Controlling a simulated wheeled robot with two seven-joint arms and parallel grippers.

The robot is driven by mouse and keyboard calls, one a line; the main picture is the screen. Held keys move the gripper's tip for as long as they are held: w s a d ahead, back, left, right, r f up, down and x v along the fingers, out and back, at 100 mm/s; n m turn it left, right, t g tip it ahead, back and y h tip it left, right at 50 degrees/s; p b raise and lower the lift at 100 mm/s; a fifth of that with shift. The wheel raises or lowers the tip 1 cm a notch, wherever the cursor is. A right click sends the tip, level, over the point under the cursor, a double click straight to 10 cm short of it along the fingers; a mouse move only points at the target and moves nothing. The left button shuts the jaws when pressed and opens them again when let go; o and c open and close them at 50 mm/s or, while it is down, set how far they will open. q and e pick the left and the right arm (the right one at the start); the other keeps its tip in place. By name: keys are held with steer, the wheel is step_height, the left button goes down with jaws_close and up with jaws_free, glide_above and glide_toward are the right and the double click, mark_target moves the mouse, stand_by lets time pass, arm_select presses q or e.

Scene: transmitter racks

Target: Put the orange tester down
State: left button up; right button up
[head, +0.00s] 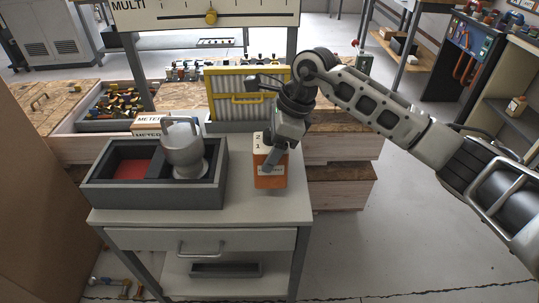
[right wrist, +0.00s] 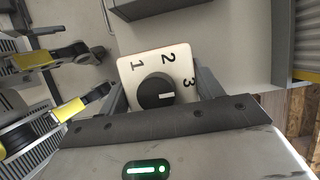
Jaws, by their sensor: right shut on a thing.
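The orange tester (head: 270,181) is a small upright box with a pale top at the right side of the grey cart top (head: 240,205). My right gripper (head: 272,158) reaches down from the right and is shut on it. In the right wrist view the tester's white top (right wrist: 160,62) shows a black dial and the numbers 1, 2 and 3, between the fingers. The tester's base is over the cart top; I cannot tell whether it touches. My left gripper is not in view.
A grey two-part tray (head: 105,187) with a red-floored compartment stands left on the cart, holding a grey metal vessel (head: 183,150). A yellow-framed filter panel (head: 228,92) stands behind. The cart top in front of the tray is clear; its right edge is close to the tester.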

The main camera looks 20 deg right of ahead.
steer(key=shift+w+f, duration=0.35)
steer(key=shift+w+f+p, duration=0.1)
steer(key=shift+f+p, duration=0.4)
steer(key=shift+f, duration=1.1)
steer(key=shift+f, duration=0.2)
steer(key=o, duration=1.2)
steer(key=shift+o, duration=0.2)
